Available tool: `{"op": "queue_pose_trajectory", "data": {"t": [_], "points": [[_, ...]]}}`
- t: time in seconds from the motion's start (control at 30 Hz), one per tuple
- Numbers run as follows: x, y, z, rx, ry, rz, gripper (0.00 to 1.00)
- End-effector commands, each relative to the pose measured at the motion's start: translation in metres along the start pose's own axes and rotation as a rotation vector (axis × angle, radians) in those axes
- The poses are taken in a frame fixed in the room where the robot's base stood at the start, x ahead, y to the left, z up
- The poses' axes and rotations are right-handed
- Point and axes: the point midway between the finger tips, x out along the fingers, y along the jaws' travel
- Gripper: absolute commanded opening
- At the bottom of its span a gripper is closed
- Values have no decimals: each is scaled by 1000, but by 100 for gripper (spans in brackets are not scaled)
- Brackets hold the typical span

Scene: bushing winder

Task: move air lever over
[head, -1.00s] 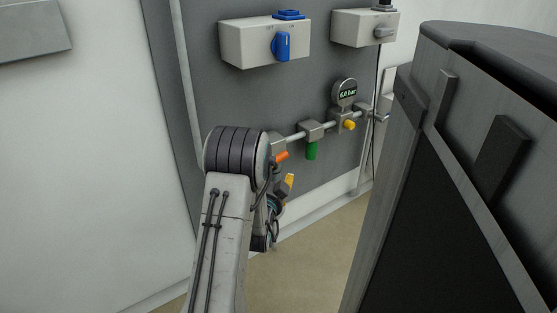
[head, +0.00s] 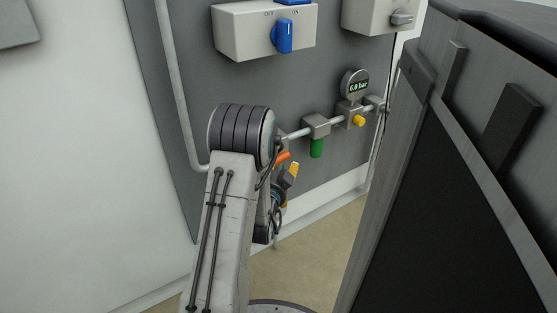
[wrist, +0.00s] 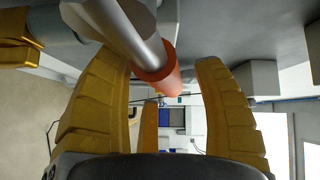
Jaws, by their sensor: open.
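The air lever (head: 283,157) shows in the head view as a short orange handle on the pipe, just right of my arm's dark round joint. In the wrist view, a grey bar with an orange-red end, which looks like the lever (wrist: 158,78), reaches down between my yellow fingers. My gripper (wrist: 163,66) is open, with a finger on either side of the lever's end. I cannot tell whether any finger touches it. In the head view my gripper (head: 292,170) is mostly hidden, with a yellow part showing just below the lever.
A grey wall panel carries the pipe (head: 297,134), a green handle (head: 316,148), a yellow knob (head: 359,121) and a gauge (head: 354,85) reading 6.0 bar. Above is a box with a blue switch (head: 283,37). A large dark cabinet (head: 440,190) stands close on the right.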

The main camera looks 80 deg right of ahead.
Motion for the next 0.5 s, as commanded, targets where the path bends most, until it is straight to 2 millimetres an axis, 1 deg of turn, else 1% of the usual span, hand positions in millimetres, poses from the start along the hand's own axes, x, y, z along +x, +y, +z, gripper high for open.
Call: {"op": "queue_pose_trajectory", "data": {"t": [0.2, 0.5], "points": [[0, 0, 0, 0, 0, 0, 61], [0, 0, 0, 0, 0, 0, 34]]}}
